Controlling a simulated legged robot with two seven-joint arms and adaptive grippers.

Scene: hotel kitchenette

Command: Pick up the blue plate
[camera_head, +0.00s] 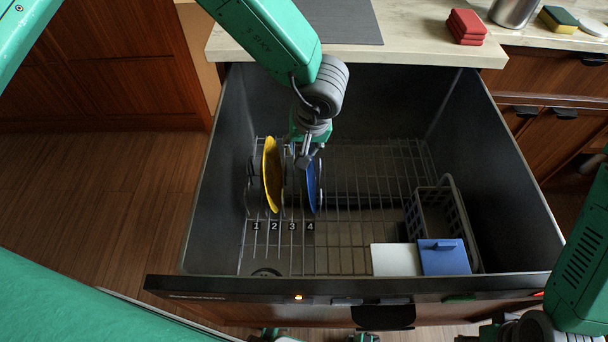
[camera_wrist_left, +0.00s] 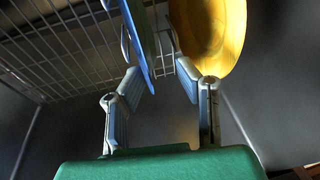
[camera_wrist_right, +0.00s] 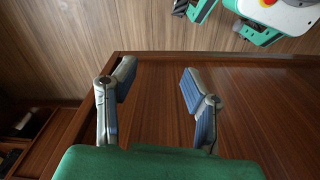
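The blue plate (camera_head: 313,187) stands on edge in the rack, near the label 4. It also shows edge-on in the left wrist view (camera_wrist_left: 138,32). My left gripper (camera_head: 307,158) is at the plate's upper edge, pointing down. In the left wrist view my left gripper (camera_wrist_left: 157,85) is open, and the blue plate's edge is close to its left finger; I cannot tell whether they touch. My right gripper (camera_wrist_right: 157,82) is open and empty, away from the rack, over a wooden surface.
A yellow plate (camera_head: 272,175) stands just left of the blue one, close to my left gripper; it shows in the left wrist view (camera_wrist_left: 215,30). The grey drawer walls (camera_head: 490,165) surround the wire rack (camera_head: 365,185). A basket (camera_head: 437,207) and a white-and-blue box (camera_head: 445,257) are at the right.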

